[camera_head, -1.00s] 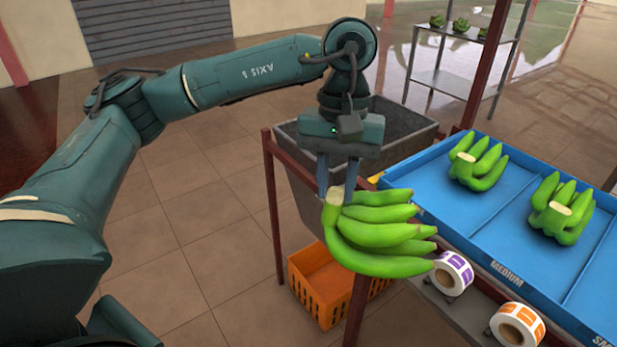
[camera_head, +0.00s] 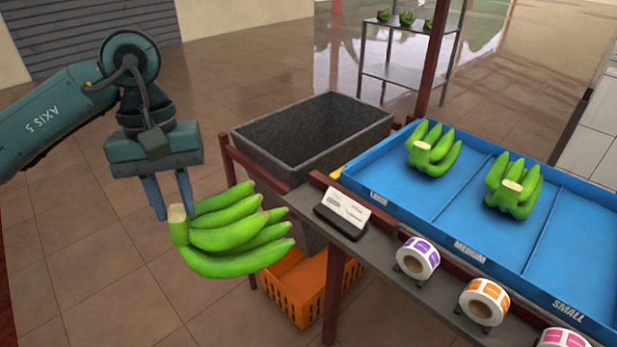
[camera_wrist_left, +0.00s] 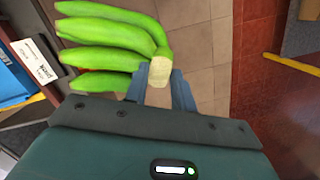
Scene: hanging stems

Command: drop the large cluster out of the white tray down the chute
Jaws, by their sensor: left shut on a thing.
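A large green banana cluster (camera_head: 230,230) hangs from my left gripper (camera_head: 175,207), whose fingers are shut on its pale cut crown. The bananas point right, in the air left of the grey bin and seen against the tiled floor. In the left wrist view the cluster (camera_wrist_left: 105,40) spreads to the left from the crown between my fingers (camera_wrist_left: 160,88). No white tray shows, and nothing in view is clearly a chute. An open grey bin (camera_head: 262,153) stands behind the rack post and looks empty. My right gripper is not in view.
A blue tray (camera_head: 457,226) with sections marked medium and small holds two smaller clusters (camera_head: 433,150) (camera_head: 514,186). A card stand (camera_head: 342,213) and label rolls (camera_head: 417,258) sit on the front ledge. An orange crate (camera_head: 290,290) is below. Shelving stands behind. Floor at left is clear.

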